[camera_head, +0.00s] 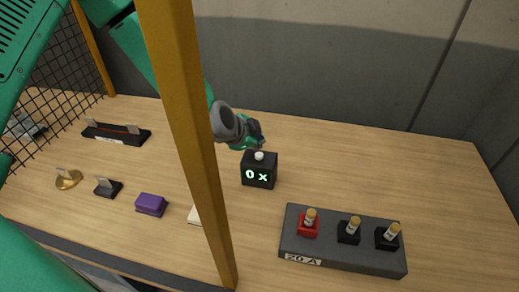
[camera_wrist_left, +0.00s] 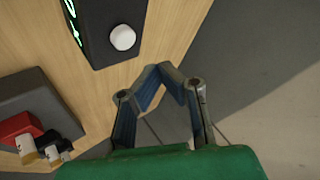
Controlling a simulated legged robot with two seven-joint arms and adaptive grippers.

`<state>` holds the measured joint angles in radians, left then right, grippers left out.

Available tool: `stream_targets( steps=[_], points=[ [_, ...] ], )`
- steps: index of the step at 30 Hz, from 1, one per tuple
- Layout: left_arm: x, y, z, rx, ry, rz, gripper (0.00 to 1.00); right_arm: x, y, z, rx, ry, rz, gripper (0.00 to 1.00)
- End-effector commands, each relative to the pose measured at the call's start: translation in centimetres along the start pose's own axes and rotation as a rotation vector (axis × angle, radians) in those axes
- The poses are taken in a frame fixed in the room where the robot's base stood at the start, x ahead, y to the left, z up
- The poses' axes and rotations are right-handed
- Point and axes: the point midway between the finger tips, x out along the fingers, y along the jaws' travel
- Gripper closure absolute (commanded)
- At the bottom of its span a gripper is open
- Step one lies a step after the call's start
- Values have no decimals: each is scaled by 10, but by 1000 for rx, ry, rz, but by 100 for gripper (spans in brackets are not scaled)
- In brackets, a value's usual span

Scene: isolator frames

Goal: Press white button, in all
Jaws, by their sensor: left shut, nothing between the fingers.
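The white button (camera_head: 259,155) sits on top of a black box (camera_head: 257,178) whose front display reads "0 x". In the left wrist view the white button (camera_wrist_left: 122,37) is a round cap on the black box (camera_wrist_left: 105,12), at the upper middle. My left gripper (camera_head: 258,135) is just behind and above the box in the head view. In the left wrist view my left gripper (camera_wrist_left: 160,72) has its blue-padded fingertips together with nothing between them. The fingertips are apart from the button, below and right of it in that picture. My right gripper is not in view.
A yellow post (camera_head: 188,130) crosses the head view left of the box. A grey block (camera_head: 340,262) labelled "20 A" holds one red and two black holders at the right. A purple block (camera_head: 151,203) and small metal-tabbed parts lie left. The table's far right is bare.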

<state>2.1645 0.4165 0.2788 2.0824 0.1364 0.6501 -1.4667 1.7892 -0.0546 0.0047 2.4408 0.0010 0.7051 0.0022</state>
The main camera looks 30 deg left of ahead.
Motion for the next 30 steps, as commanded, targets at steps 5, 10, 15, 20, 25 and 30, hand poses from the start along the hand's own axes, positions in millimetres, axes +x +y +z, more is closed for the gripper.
stream_targets(
  steps=[5,10,15,20,25,30],
  points=[
    [-16,-12,-11,2,0,0,100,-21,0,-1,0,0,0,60],
    [-18,-14,-13,1,-1,0,100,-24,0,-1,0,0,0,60],
    [-17,-13,-12,0,-1,1,100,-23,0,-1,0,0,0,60],
    [-17,-13,-12,0,-1,0,100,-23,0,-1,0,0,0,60],
    [-18,-13,-12,0,-1,0,100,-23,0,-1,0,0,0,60],
    [-17,-13,-12,0,-1,0,100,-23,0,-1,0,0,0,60]
  ],
)
